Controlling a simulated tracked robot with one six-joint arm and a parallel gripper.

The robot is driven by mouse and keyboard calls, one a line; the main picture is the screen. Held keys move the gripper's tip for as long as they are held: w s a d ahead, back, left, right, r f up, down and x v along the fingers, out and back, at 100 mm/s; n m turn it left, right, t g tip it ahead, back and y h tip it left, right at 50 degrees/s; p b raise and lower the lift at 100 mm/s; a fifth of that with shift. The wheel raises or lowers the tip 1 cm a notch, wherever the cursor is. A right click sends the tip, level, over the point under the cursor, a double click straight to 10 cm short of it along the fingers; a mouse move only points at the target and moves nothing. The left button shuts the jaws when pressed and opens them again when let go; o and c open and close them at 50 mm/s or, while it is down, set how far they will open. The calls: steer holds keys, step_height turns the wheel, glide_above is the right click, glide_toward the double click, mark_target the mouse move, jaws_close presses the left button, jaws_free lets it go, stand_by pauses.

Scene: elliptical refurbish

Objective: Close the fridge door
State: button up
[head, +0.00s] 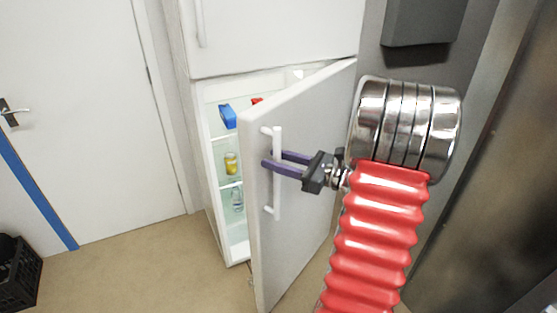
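The white fridge door (296,215) hangs open, swung out toward me, with its hinge side at the right. A vertical white handle (277,185) runs along the door near its free edge. The fridge interior (212,160) shows to the left of the door, and the rest of it is hidden behind the door. My gripper (272,161) is in front of the door with its two purple fingers pointing left at the handle. The fingers look slightly apart and overlap the handle in this view. I cannot tell whether they touch or grip it.
Inside the fridge are a blue item (228,116), a yellow jar (231,163) and a clear bottle (237,199). The freezer door (275,35) above is shut. A white room door (85,110) and a black crate (18,272) stand at the left. The floor (160,270) between is clear.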

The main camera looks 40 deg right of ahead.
jaws_close()
stand_by(0.4)
